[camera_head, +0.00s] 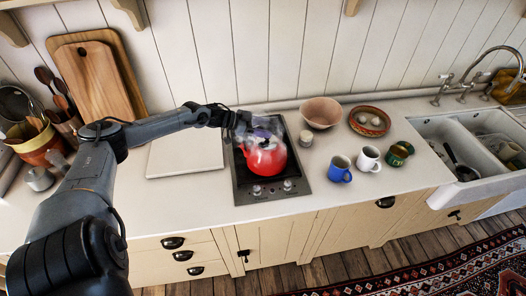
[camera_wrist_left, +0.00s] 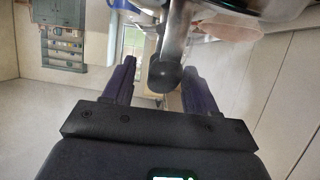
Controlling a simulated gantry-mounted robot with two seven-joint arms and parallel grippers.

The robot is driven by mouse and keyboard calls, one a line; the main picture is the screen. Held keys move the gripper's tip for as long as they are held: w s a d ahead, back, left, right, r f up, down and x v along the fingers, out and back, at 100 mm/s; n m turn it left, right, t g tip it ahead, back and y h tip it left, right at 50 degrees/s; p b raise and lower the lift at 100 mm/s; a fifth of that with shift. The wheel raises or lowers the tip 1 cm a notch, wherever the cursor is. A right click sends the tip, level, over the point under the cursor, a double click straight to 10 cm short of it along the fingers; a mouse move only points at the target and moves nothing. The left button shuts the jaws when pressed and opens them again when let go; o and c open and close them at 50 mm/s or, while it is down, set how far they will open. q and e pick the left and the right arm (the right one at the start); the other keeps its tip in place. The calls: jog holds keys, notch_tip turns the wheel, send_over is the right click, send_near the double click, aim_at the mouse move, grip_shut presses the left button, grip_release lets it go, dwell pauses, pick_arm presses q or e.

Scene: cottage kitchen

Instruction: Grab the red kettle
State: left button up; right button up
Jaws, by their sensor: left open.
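The red kettle (camera_head: 266,161) stands on the dark cooktop (camera_head: 245,192), with steam around its upper part. My left gripper (camera_head: 258,130) is at the top of the kettle, near its handle, partly hidden by steam. In the left wrist view the two dark purple fingers (camera_wrist_left: 158,88) are apart. A dark rounded bar end on a metal stem (camera_wrist_left: 172,70) shows between them; it looks like part of the kettle's handle. I cannot tell whether either finger touches it. My right gripper is in neither view.
A white board (camera_head: 185,154) lies left of the cooktop. The sink (camera_head: 480,150) is far right.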

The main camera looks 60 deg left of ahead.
pick_arm(q)
jog(key=shift+c, duration=0.4)
grip_shut()
dwell(0.9)
jog(key=shift+w+r, duration=0.1)
jog(key=shift+r, duration=0.15)
